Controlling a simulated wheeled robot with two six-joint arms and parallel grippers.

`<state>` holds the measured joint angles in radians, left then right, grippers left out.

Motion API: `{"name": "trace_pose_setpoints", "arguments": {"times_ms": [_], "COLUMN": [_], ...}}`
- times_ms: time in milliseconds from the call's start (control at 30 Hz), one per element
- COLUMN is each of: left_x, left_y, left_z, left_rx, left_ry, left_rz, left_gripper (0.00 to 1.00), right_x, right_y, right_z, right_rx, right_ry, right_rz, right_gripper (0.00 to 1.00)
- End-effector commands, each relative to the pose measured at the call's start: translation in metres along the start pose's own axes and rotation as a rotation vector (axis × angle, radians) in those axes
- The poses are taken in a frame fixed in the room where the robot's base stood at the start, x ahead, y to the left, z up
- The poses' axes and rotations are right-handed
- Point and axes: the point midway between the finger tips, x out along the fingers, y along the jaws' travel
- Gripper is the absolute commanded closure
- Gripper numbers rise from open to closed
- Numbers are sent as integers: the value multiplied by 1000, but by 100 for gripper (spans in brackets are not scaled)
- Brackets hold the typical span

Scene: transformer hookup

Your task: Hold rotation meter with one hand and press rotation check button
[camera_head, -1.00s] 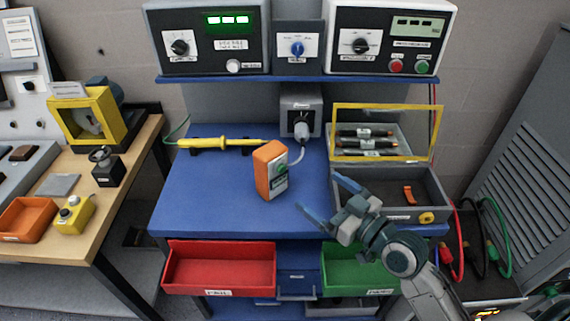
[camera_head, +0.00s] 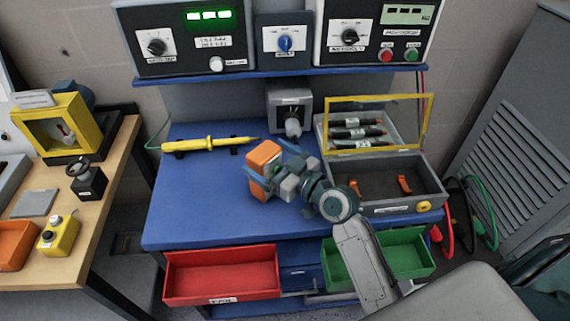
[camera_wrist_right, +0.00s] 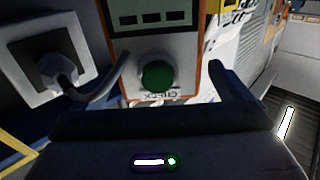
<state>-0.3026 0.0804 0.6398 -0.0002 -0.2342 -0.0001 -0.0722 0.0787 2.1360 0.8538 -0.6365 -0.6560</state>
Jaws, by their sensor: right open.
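The orange rotation meter (camera_head: 262,156) stands on the blue workbench in the head view, its lower part covered by my right gripper. In the right wrist view the meter's face (camera_wrist_right: 150,45) fills the middle, with a dark display at the top and a round green button (camera_wrist_right: 156,76) above an upside-down check label. My right gripper (camera_head: 268,168) is open around the meter, one finger on each side; the wrist view shows the fingers (camera_wrist_right: 165,80) left and right of the green button. Whether they touch the meter cannot be told. My left gripper is not in view.
A yellow probe (camera_head: 212,143) lies at the back left of the blue bench (camera_head: 200,210). A grey box with a yellow-framed lid (camera_head: 375,95) stands right. Red (camera_head: 220,275) and green (camera_head: 400,260) bins sit below the front edge. A grey socket (camera_head: 290,100) is behind.

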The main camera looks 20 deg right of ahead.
Motion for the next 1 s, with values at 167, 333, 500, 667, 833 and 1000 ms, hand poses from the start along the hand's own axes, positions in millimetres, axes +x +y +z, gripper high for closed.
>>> {"name": "trace_pose_setpoints", "arguments": {"times_ms": [167, 333, 500, 667, 833, 1000], "left_x": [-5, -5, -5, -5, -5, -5], "left_y": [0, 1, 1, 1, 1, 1], "left_z": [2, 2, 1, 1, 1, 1], "left_rx": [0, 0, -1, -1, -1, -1], "left_ry": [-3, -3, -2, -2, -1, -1], "left_rz": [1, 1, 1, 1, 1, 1], "left_gripper": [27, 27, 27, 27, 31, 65], "right_x": [16, 20, 20, 19, 19, 19], "right_y": [0, 0, 0, 0, 0, 0], "right_z": [-1, 0, 0, 0, 0, 0], "right_rx": [1, -1, -1, -1, -1, -1], "right_ry": [0, 0, 0, 0, 0, -1], "right_rz": [0, 0, 0, 0, 0, 0], "right_gripper": [4, 4, 4, 33, 61, 61]}}
